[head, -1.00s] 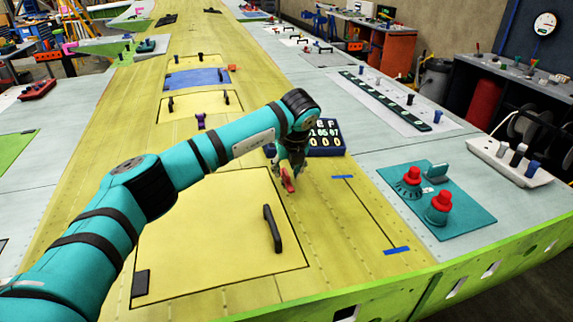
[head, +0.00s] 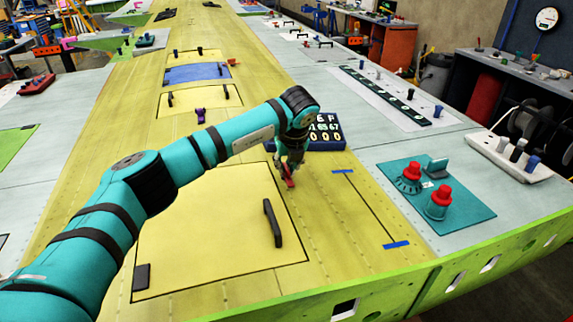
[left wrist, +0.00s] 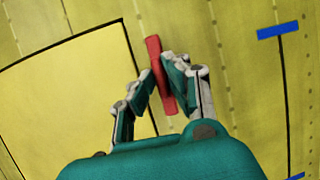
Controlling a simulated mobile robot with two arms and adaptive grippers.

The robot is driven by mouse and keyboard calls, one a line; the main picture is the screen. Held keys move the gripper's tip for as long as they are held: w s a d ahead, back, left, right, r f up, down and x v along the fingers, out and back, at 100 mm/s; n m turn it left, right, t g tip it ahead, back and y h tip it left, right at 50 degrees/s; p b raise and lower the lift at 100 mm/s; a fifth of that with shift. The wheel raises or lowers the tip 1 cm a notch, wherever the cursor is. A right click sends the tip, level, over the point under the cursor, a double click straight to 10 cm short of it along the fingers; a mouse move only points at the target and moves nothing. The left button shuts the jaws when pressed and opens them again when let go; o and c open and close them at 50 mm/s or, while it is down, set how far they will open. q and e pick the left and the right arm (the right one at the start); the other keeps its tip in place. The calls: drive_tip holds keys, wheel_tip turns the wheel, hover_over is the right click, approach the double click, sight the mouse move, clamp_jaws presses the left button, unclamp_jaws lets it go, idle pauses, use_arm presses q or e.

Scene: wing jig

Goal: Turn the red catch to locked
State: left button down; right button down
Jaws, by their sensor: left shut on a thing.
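The red catch (head: 289,178) is a small red bar at the upper right corner of the yellow access panel (head: 215,235). In the left wrist view the catch (left wrist: 154,60) lies nearly along the panel's edge, tilted a little, with its far end leaning left. My left gripper (head: 290,168) points down over it and is shut on it. In the left wrist view the left gripper's fingers (left wrist: 160,85) press on its two sides. Part of the catch is hidden between the fingers. My right gripper is not in view.
A black handle (head: 272,222) stands on the panel. A dark blue display board (head: 325,132) stands just behind my left gripper. A teal plate (head: 455,215) with red knobs lies to the right. The yellow skin between, with blue tape marks (head: 396,244), is clear.

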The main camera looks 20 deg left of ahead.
use_arm(q)
drive_tip(key=m+b, duration=0.1)
drive_tip(key=b, duration=0.1)
drive_tip(key=m+h+b, duration=0.1)
drive_tip(key=m+b, duration=0.1)
drive_tip(key=shift+a+f+m+t+b, duration=0.2)
drive_tip(key=shift+m+t+b, duration=0.1)
drive_tip(key=shift+t+b, duration=0.1)
drive_tip(key=shift+m+h+b, duration=0.5)
drive_tip(key=shift+m+b, duration=0.15)
drive_tip(key=shift+m, duration=0.15)
drive_tip(key=m+h+b, duration=0.1)
drive_tip(key=m, duration=0.1)
drive_tip(key=shift+a+r+m, duration=0.1)
drive_tip(key=shift+r+m, duration=0.05)
drive_tip(key=shift+m, duration=0.25)
drive_tip(key=shift+r+m+h+b, duration=0.1)
drive_tip(key=shift+m+h+b, duration=0.25)
drive_tip(key=shift+m, duration=0.55)
drive_tip(key=shift+a+m+h, duration=0.1)
drive_tip(key=shift+m+h, duration=0.25)
drive_tip(key=shift+m, duration=0.55)
drive_tip(key=m+g+h+p, duration=0.1)
drive_tip(key=m, duration=0.2)
drive_tip(key=shift+r, duration=0.15)
drive_tip(key=shift+w+a+m+g+h+p, duration=0.15)
drive_tip(key=shift+m+g+h+p, duration=0.3)
drive_tip(key=shift+m, duration=1.05)
